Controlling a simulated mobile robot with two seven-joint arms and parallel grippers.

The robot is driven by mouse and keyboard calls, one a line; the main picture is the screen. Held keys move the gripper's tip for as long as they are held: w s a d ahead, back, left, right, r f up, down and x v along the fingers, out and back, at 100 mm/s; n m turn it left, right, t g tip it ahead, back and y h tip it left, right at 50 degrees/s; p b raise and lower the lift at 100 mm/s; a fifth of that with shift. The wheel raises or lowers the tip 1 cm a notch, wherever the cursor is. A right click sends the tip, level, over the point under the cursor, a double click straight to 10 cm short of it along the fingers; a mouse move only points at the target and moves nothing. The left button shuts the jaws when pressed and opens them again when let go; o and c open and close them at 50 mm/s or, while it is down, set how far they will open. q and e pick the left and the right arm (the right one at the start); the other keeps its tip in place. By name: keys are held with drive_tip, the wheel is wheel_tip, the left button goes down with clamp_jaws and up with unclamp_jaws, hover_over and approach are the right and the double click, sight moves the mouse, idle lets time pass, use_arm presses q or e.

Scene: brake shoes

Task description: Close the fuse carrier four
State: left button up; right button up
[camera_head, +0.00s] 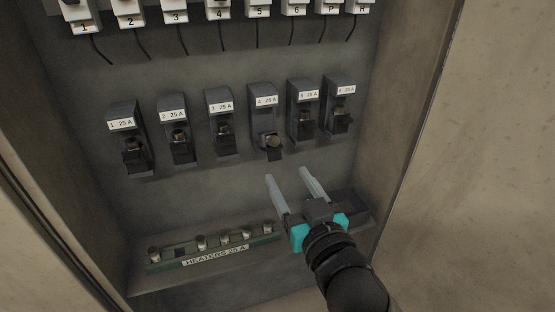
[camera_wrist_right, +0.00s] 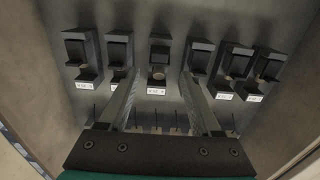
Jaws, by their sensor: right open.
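Fuse carrier four (camera_head: 264,103) is a dark block with a white "4 25 A" label, fourth from the left in the middle row. Its lower part (camera_head: 272,153) tilts out from the panel, with a round brass fuse end showing. In the right wrist view, where the row appears upside down, carrier four (camera_wrist_right: 160,50) is third from the left, between the finger lines. My right gripper (camera_head: 288,174) is open and empty, below and in front of carrier four, apart from it. Its two pale fingers also show in the wrist view (camera_wrist_right: 161,76). My left gripper is out of view.
Neighbouring carriers three (camera_head: 219,104) and five (camera_head: 302,95) stand close on either side. Below is a "HEATERS 25 A" rack (camera_head: 215,255) with several fuses, and a dark tray (camera_head: 352,205) at its right. Numbered white switches with wires (camera_head: 176,12) line the top. Cabinet walls enclose both sides.

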sight(275, 156)
drive_tip(key=shift+b+x, duration=0.5)
drive_tip(key=shift+x, duration=3.1)
clamp_jaws()
